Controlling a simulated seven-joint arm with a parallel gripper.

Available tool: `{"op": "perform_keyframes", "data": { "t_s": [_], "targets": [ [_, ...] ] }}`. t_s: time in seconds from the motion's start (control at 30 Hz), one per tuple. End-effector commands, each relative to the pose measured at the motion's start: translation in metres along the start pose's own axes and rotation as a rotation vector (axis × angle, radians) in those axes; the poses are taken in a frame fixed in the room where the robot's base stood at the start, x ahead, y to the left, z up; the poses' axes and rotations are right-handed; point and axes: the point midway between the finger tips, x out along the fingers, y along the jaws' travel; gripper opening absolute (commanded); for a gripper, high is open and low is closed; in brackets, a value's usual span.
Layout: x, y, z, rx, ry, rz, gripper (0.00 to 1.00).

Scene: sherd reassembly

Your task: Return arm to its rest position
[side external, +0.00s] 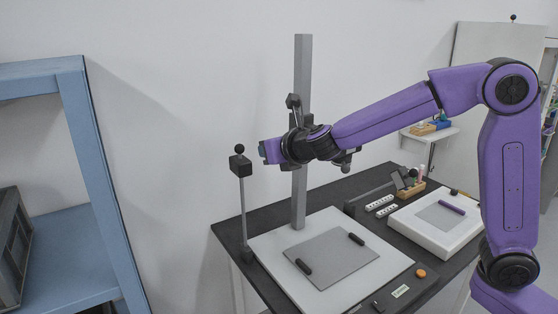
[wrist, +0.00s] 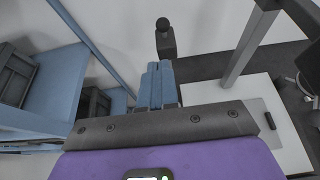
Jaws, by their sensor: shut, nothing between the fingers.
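My gripper (side external: 263,151) is at the left end of my purple arm, held level and high above the work table (side external: 225,232). In the wrist view its two blue fingers (wrist: 159,67) lie side by side, shut with nothing between them. The fingertips point toward a black block with a ball on top (side external: 240,164), carried on a thin post. The block also shows just beyond the fingertips in the wrist view (wrist: 166,42). I cannot tell the exact gap between them.
A grey column (side external: 301,90) rises behind my wrist from a white board with a grey pad (side external: 325,262) and two black bars. A second white unit (side external: 410,232) stands to the right. A blue shelf (side external: 100,180) stands left; the space between is clear.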

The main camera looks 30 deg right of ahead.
Motion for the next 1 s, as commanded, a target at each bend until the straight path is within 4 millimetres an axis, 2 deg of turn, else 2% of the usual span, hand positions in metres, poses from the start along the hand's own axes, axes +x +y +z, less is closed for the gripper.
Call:
{"op": "perform_keyframes", "data": {
  "t_s": [0.2, 0.37, 0.67, 0.87, 1.0],
  "targets": [
    [-0.005, -0.001, -0.002, 0.028, 0.009, -0.002, 0.00],
    [-0.027, -0.013, -0.024, 0.242, 0.084, -0.032, 0.00],
    [-0.113, -0.054, -0.112, 0.904, 0.348, -0.236, 0.00],
    [-0.183, -0.080, -0.178, 1.291, 0.522, -0.479, 0.00],
    [-0.239, -0.098, -0.222, 1.518, 0.625, -0.700, 0.00]
  ]
}}
